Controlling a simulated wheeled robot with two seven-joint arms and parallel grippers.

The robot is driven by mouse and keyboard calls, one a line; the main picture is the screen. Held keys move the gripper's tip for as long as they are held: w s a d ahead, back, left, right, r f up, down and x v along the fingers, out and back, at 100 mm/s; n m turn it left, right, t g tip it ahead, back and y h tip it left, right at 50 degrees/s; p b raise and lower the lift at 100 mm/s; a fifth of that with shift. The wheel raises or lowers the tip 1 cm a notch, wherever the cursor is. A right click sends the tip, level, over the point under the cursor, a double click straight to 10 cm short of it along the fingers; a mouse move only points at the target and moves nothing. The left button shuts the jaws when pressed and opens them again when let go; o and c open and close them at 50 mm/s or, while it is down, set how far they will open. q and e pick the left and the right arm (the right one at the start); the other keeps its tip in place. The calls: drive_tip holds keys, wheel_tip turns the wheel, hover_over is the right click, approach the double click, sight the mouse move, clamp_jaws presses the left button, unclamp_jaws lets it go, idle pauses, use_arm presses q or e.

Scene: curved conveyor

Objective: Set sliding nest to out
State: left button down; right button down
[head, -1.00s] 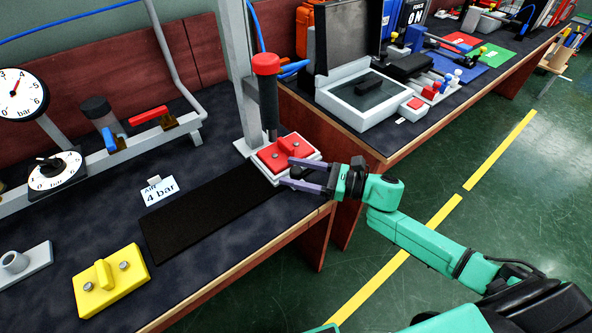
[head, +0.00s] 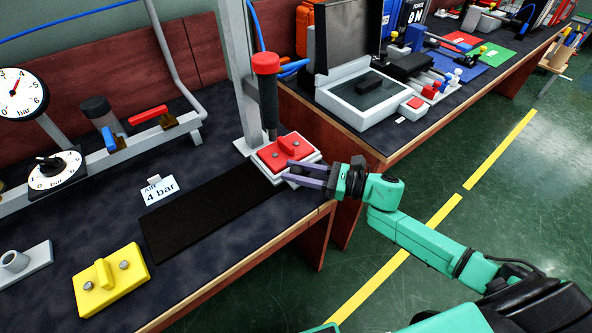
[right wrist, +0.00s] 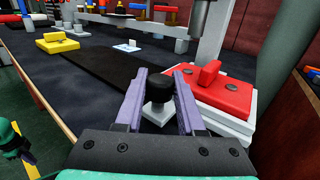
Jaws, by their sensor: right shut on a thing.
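The sliding nest is a white plate (head: 262,166) with a red block (head: 285,152) on top, under the red-topped press column (head: 266,95). It sits at the right end of the dark track (head: 195,215). In the right wrist view a black knob (right wrist: 160,84) on a light post stands beside the white plate (right wrist: 225,122) and red block (right wrist: 212,86). My right gripper (head: 288,172) is shut on this knob, one purple finger on each side. The fingers hide the knob in the head view. Part of my left gripper (right wrist: 27,155) shows at the wrist view's left edge; its opening is unclear.
A yellow block (head: 110,282) lies by the track's left end. A "4 bar" card (head: 160,190), dial (head: 52,172) and gauge (head: 18,92) stand further back. The dark track is clear. A second bench with a white case (head: 350,98) stands at right.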

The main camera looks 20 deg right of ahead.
drive_tip(key=shift+a, duration=0.1)
idle(0.8)
